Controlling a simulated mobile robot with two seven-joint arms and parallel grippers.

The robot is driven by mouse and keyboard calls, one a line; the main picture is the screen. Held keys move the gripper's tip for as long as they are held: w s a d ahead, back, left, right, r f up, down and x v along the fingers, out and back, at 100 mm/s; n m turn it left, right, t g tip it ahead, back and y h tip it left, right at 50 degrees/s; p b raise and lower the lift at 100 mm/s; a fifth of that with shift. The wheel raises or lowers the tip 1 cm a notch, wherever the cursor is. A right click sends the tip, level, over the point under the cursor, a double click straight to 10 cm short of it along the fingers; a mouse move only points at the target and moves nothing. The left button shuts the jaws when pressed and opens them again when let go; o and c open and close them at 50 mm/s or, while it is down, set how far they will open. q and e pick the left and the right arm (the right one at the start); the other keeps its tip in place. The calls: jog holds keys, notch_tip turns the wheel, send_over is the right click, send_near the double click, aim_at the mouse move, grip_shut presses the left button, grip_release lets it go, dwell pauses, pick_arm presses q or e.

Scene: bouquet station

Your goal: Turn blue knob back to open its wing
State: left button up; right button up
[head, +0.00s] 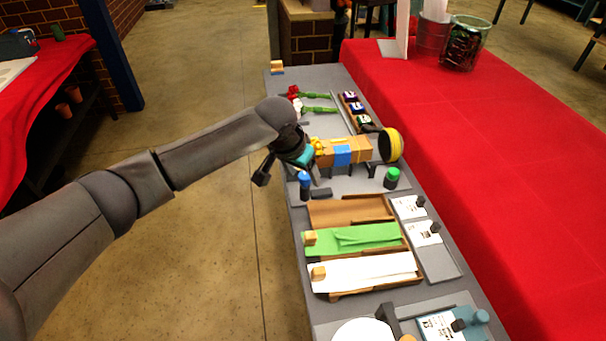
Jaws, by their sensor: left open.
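The blue knob (304,179) stands upright on a grey plate at the near left of the bouquet fixture. My left gripper (289,176) is just behind and above the blue knob, pointing down, open, with one dark finger out to the left. The other finger is partly hidden beside the fixture. I cannot tell whether it touches the knob. A green knob (391,179) stands to the right on the same plate. Between and behind the knobs is a tan block with a blue band (343,155). I cannot tell which part is the blue knob's wing. My right gripper is not in view.
A yellow-rimmed roll (391,145) stands right of the fixture. Nearer are trays with brown (345,211), green (352,238) and white sheets (363,271). Red and green flowers (305,100) lie farther back. A red-covered table (480,150) adjoins on the right; open floor is left.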

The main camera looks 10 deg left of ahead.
pick_arm(q)
grip_shut()
dwell(0.7)
